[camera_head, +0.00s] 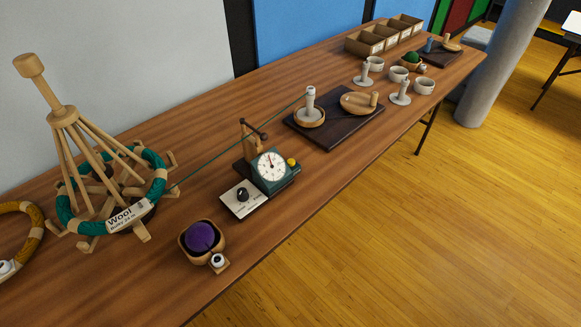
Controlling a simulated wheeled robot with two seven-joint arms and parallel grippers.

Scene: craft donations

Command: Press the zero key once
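A dark green counter box (281,176) with a round white dial (271,166) stands near the middle of the table. A yellow round button (291,161) sits on its right side; I cannot read any label on it. In front is a white plate with a black knob (242,194). A green thread (225,159) runs from the teal wool skein (71,218) on the wooden swift (64,114) past the box to a spool (310,106) on a dark board. Neither of my grippers is in view.
A wooden bowl with a purple ball (201,238) stands near the front edge. A dark board (335,135) with wooden trays, several pale cups (398,75) and open boxes (370,42) fill the far table. A grey pillar (499,60) stands behind. Bare table (120,285) shows at front left.

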